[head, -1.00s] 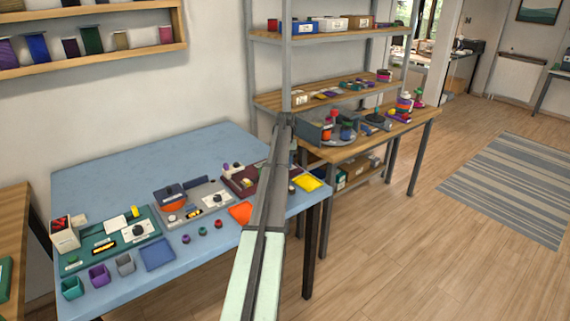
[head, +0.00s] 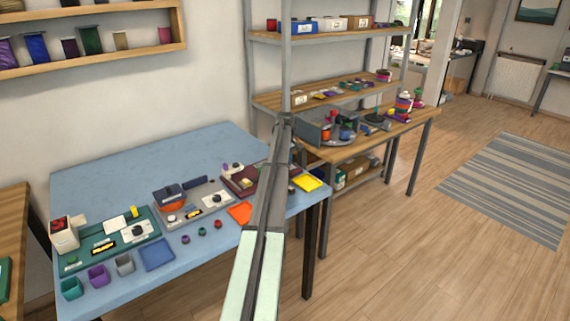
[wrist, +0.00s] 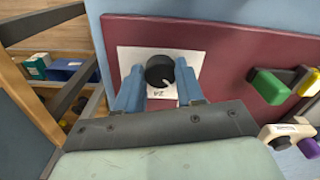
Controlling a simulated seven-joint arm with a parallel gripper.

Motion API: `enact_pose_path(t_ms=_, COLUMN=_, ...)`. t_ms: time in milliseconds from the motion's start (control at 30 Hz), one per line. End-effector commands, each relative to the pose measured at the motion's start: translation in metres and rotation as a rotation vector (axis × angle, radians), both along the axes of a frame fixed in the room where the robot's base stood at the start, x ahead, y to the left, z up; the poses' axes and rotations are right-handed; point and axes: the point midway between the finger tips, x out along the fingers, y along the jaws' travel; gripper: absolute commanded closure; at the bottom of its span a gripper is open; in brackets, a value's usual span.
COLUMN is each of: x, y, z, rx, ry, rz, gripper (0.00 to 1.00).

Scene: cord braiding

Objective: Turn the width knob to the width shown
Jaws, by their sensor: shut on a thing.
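In the wrist view the round black knob (wrist: 160,71) sits on a white card (wrist: 132,56) fixed to a maroon board (wrist: 235,50). My gripper (wrist: 159,75) has one blue finger on each side of the knob and is shut on it. Small dark print shows on the card below the knob, but I cannot read it surely. In the head view the maroon board (head: 232,184) lies at the right end of the blue table, and my arm hides the gripper and the knob there.
A green lever (wrist: 270,86), a yellow lever (wrist: 308,82) and a white part with a purple end (wrist: 285,132) stand right of the knob in the wrist view.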

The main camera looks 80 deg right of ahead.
Motion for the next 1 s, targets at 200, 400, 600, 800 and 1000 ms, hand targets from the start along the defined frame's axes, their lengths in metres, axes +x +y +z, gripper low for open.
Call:
enact_pose_path(t_ms=200, x=-0.0001, y=-0.0005, z=0.0003, rx=0.000, ry=0.000, rz=0.127, gripper=0.93)
enact_pose_path(t_ms=400, x=-0.0001, y=-0.0006, z=0.0003, rx=0.000, ry=0.000, rz=0.196, gripper=0.93)
enact_pose_path(t_ms=600, x=-0.0001, y=-0.0008, z=0.0003, rx=0.000, ry=-0.001, rz=0.224, gripper=0.93)
enact_pose_path(t_ms=800, x=-0.0002, y=-0.0008, z=0.0003, rx=-0.001, ry=0.000, rz=0.228, gripper=0.93)
enact_pose_path(t_ms=1000, x=-0.0002, y=-0.0008, z=0.0003, rx=-0.001, ry=0.000, rz=0.227, gripper=0.62)
